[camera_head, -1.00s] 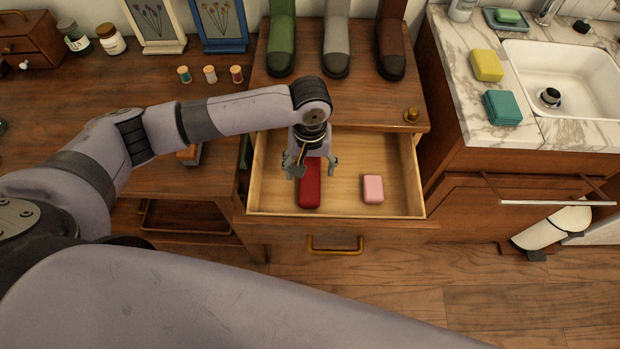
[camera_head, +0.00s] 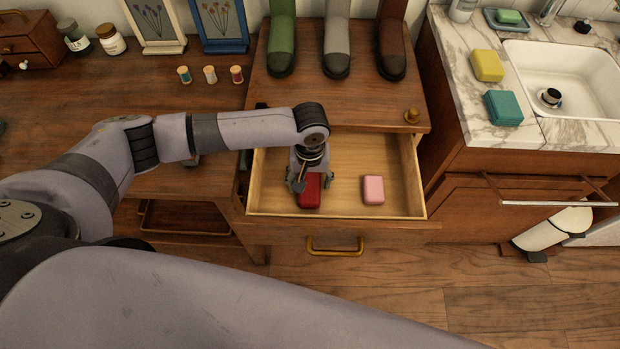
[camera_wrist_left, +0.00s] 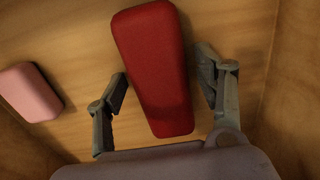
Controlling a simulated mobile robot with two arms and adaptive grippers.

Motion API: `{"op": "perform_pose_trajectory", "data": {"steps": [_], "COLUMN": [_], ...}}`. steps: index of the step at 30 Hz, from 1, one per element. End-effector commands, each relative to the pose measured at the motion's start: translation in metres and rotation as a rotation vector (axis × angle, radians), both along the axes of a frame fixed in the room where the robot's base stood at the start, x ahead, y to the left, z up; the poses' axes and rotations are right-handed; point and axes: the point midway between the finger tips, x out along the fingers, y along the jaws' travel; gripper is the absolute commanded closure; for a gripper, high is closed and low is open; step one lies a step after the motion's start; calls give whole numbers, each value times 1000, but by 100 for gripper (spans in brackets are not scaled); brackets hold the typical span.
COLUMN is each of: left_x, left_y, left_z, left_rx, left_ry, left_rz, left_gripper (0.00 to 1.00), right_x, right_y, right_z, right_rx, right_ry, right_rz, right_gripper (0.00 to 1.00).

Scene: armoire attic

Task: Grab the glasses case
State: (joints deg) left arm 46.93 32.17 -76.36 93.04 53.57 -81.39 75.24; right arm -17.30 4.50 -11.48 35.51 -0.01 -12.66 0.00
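A red glasses case (camera_head: 310,195) lies lengthwise in the open wooden drawer, left of the middle. My left gripper (camera_head: 310,182) is over it, and the gripper and wrist hide its far part. In the left wrist view the red case (camera_wrist_left: 155,65) lies between the two open fingers of the left gripper (camera_wrist_left: 165,95). A gap shows at the left finger; the right finger is close to the case's side, and I cannot tell whether it touches. My right gripper is not in view.
A pink case (camera_head: 373,189) lies to the right in the same drawer (camera_head: 400,211), whose walls surround the gripper. Several boots (camera_head: 337,45) and a brass knob (camera_head: 411,115) are on the cabinet top behind. A sink counter (camera_head: 470,110) stands right.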

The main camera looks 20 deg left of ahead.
Motion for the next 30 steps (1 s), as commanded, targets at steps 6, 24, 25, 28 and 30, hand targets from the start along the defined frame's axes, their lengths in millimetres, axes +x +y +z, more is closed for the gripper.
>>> {"op": "perform_pose_trajectory", "data": {"steps": [6, 24, 25, 28, 30], "left_x": [0, 0, 0, 1, 1], "left_y": [0, 0, 0, 0, 0], "left_z": [0, 0, 1, 2, 5], "left_rx": [0, 0, 0, -1, -2], "left_ry": [0, -1, -1, -1, -2], "left_rz": [0, 1, 1, 1, 1], "left_gripper": [54, 84, 84, 84, 84], "right_x": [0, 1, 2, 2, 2], "right_y": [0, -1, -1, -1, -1], "right_z": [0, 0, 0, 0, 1], "right_rx": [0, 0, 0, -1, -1], "right_ry": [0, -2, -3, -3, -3], "right_rz": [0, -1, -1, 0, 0], "right_gripper": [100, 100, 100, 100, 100]}}
